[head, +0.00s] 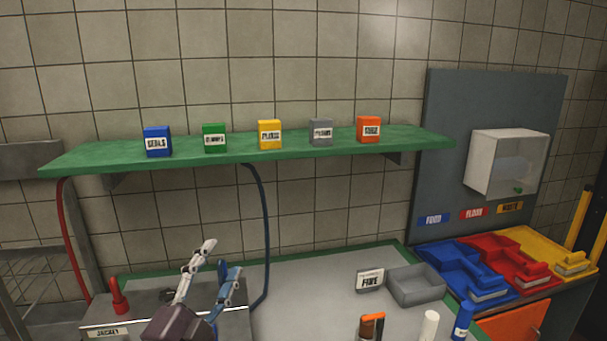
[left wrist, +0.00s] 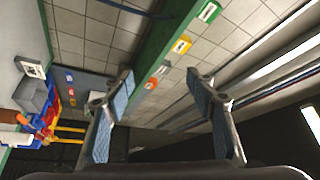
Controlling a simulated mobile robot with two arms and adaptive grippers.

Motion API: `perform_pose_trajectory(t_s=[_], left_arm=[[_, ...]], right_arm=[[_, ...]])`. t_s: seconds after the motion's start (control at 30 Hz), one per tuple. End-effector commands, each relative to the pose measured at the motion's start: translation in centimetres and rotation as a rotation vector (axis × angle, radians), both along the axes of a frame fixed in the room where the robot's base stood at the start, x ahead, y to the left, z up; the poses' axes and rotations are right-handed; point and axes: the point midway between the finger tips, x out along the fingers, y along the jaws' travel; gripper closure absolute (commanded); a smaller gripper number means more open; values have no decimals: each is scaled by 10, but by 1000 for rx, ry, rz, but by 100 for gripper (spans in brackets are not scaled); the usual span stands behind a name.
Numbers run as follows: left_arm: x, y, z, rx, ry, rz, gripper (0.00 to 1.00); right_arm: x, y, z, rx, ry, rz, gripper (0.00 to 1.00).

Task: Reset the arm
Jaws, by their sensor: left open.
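My left gripper (head: 222,258) stands at the lower left of the head view, above the front-left part of the counter and in front of the "JACKET" labelled unit (head: 108,332). Its two fingers point up and are spread apart. In the left wrist view the gripper (left wrist: 158,80) shows both blue-padded fingers wide apart with nothing between them. My right gripper does not show in either view.
A green shelf (head: 225,153) with several small labelled boxes is on the tiled wall. A grey tray (head: 417,285), an orange-brown item (head: 371,325) and a white cylinder (head: 430,325) are on the counter. Blue (head: 445,262), red and yellow trays stand right.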

Motion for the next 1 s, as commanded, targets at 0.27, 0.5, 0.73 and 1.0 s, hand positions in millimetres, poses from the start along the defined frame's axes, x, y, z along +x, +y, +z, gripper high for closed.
perform_pose_trajectory(t_s=[0.27,0.5,0.73,1.0], left_arm=[[-80,63,-185,-451,658,328,49],[-196,64,-289,-647,1114,519,49],[-288,50,-329,-732,1405,625,49],[-321,41,-388,-753,1550,677,49]], right_arm=[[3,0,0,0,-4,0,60],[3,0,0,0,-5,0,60],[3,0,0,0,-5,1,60],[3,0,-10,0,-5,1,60]])
